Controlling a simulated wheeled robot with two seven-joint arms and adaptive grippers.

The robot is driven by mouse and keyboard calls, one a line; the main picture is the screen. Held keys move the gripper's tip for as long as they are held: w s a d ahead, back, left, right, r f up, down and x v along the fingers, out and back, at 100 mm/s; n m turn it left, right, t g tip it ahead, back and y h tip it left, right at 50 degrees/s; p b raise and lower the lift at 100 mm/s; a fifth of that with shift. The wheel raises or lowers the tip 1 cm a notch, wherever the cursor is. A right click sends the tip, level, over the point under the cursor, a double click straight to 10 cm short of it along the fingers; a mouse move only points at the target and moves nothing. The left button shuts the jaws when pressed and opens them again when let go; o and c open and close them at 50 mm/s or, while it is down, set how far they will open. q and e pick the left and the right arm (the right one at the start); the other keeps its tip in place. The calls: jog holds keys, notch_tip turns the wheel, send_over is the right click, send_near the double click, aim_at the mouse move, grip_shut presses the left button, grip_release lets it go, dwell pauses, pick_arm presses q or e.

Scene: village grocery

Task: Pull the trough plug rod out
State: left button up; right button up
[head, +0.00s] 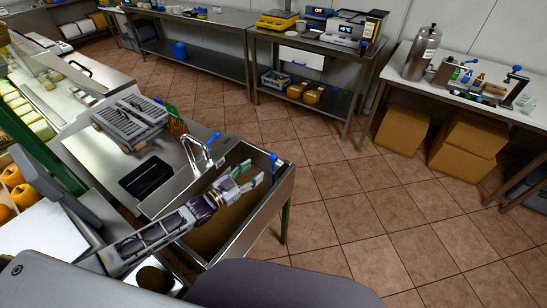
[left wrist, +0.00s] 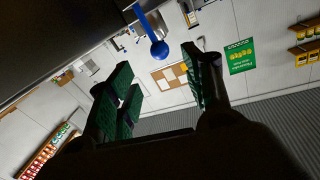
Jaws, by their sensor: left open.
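The metal trough (head: 279,205) stands in the counter at the lower middle of the head view. A rod with a blue knob (head: 273,158) stands upright at its far right end. My left gripper (head: 254,178) is over the trough, just left of and below this knob in the picture. The plug and the rod's lower part are hidden. My right gripper is out of view.
A tap (head: 196,160) with a blue handle rises at the trough's back rim, close to my left forearm. A grey rack (head: 130,122) stands on the counter behind. Open tiled floor (head: 345,195) lies to the right.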

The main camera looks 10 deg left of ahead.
aim_at(274, 157)
pick_arm(q)
jog(key=shift+x, duration=5.7)
jog(key=shift+c, duration=0.4)
grip_shut()
